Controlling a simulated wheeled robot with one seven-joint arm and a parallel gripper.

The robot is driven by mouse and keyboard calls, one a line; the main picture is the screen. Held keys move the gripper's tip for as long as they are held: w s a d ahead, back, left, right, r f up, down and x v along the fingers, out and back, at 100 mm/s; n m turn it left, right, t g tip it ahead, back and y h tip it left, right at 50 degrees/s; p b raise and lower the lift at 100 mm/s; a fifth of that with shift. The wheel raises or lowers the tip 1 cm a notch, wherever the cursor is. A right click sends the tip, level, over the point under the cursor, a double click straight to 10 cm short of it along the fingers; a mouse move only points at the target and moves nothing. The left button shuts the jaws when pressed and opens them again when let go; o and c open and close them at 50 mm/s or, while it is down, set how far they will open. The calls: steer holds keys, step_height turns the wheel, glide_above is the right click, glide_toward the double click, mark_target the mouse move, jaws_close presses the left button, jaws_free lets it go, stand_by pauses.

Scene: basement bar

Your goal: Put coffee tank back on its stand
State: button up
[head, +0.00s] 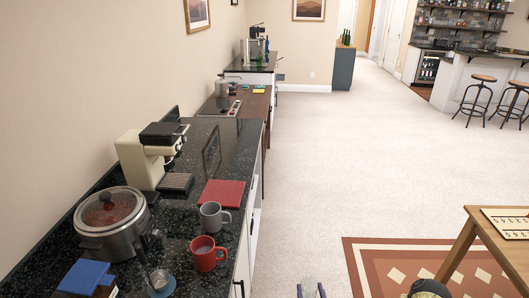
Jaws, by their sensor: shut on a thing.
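A cream coffee machine (137,161) with a black top stands on the dark stone counter, with a black drip tray (177,183) at its front. At the bottom edge of the head view, two dark upright tips, which look like my gripper (310,291), flank a clear, pale thing. Most of this is cut off by the frame, so I cannot tell for sure that the clear thing is the coffee tank. It is over the floor, right of the counter and apart from it.
On the dark counter (208,135) are a steel cooker (112,226), a grey mug (213,216), a red mug (206,254), a red board (221,193), a blue-topped thing (85,277) and a small glass item (160,281). A wooden table (484,222) stands right.

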steer(key=shift+s+d+f+m+h, duration=0.25)
steer(key=shift+s+f+m+h, duration=0.05)
steer(key=shift+s+f+h, duration=0.3)
